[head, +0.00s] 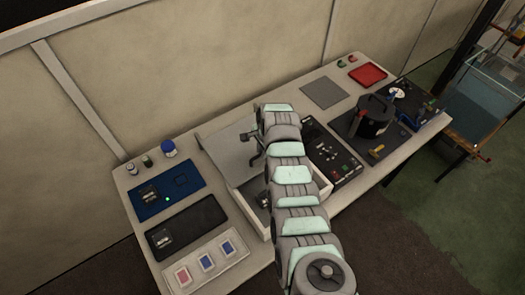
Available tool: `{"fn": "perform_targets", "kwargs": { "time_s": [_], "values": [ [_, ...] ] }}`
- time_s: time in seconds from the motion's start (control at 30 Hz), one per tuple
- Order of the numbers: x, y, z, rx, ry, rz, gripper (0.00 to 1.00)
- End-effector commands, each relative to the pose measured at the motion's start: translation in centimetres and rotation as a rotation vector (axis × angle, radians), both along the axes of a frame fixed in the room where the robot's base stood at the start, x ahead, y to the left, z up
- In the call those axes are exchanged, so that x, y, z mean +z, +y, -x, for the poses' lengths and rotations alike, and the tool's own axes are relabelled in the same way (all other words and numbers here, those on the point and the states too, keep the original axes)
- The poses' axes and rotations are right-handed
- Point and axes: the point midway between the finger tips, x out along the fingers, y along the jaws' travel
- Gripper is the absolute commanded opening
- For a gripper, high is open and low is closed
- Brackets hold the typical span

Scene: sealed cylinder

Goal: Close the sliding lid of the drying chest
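The drying chest appears to be the pale box (239,196) in the middle of the bench, open at the near left part, with a dark item (264,201) inside. A flat grey-white panel (222,143), likely its sliding lid, lies at the box's back left. My arm crosses over the box and hides much of its middle and right side. My gripper (251,149) is over the panel's right part, its two dark fingers apart with nothing seen between them. I cannot tell whether it touches the panel.
Left of the box are a blue tray (183,184), a black tray (208,213) and a white card holder (235,258). Right are a black control panel (350,165), a dark pot (373,118), a grey mat (321,93) and a red tray (368,75).

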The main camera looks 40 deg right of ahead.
Motion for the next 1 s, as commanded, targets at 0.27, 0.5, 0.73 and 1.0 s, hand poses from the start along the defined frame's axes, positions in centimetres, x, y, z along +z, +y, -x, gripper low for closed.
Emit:
{"fn": "perform_targets", "kwargs": {
  "time_s": [0.27,0.5,0.73,1.0],
  "values": [
    [0.0,0.0,0.0,0.0,0.0,0.0,0.0],
    [0.02,0.0,0.0,0.0,0.0,0.0,0.0],
    [0.02,0.0,-0.01,0.0,0.0,0.0,0.0],
    [0.02,0.0,0.0,0.0,0.0,0.0,0.0]
  ]
}}
